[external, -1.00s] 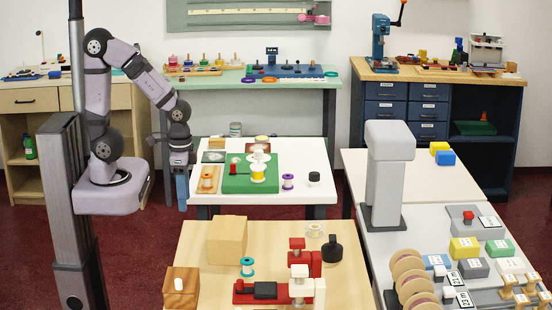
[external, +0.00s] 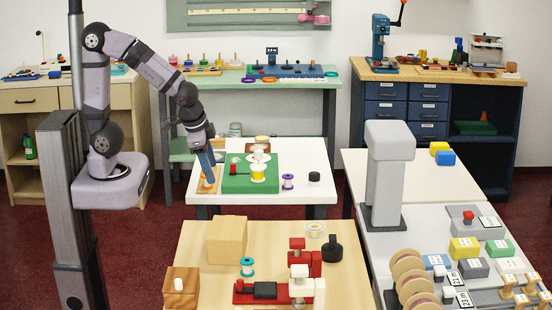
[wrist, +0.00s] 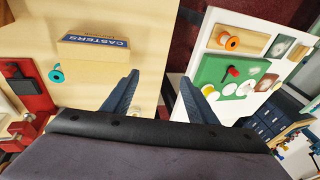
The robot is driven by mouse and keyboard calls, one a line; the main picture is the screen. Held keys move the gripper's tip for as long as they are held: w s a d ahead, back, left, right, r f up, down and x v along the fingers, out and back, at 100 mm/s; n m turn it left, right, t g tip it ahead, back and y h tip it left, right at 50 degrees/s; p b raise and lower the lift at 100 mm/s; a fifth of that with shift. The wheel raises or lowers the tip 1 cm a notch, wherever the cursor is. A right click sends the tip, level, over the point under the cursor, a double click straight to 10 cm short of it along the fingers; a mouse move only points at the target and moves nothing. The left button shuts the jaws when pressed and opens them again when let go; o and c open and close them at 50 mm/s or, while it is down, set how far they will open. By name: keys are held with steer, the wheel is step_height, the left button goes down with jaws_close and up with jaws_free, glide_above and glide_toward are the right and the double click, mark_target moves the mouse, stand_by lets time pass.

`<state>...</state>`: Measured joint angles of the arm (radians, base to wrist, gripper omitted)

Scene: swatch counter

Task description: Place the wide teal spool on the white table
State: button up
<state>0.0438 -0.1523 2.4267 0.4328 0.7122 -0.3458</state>
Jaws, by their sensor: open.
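The teal spool (external: 247,267) stands upright on the light wooden table in front, between a tan box and a red device. In the wrist view the teal spool (wrist: 56,75) shows at the left, well outside my fingers. The white table (external: 304,153) stands behind the wooden one, and it also shows at the right in the wrist view. My gripper (external: 211,180) points down near the left end of the white table. In the wrist view my gripper (wrist: 159,78) is open and empty, with nothing between its fingers.
The tan box (external: 227,240), labelled CASTERS in the wrist view, stands beside the teal spool. The red device (external: 270,292) is just in front of it. A green block (external: 250,184) with spools, a purple spool (external: 288,182) and a black item (external: 314,177) occupy the white table.

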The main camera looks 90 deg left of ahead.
steer(key=w+r+m+t+p, duration=0.2)
steer(key=w+r+t, duration=0.15)
steer(key=w, duration=0.65)
steer(key=m+g+h+p, duration=0.3)
steer(key=m+h+p, duration=0.2)
steer(key=m+h, duration=0.15)
glide_above(247, 261)
steer(key=s+a, duration=0.2)
step_height(247, 261, down, 6)
steer(key=shift+m, duration=0.25)
steer(key=shift+w+a+f, duration=0.1)
steer(key=shift+f, duration=2.35)
steer(key=shift+w+a+f, duration=0.1)
steer(key=shift+f, duration=2.35)
steer(key=shift+b+x, duration=1.15)
steer(key=shift+x, duration=2.6)
steer(key=shift+s+d+r, duration=0.1)
steer(key=shift+c, duration=0.4)
steer(key=c, duration=1.1)
steer(key=shift+r, duration=0.1)
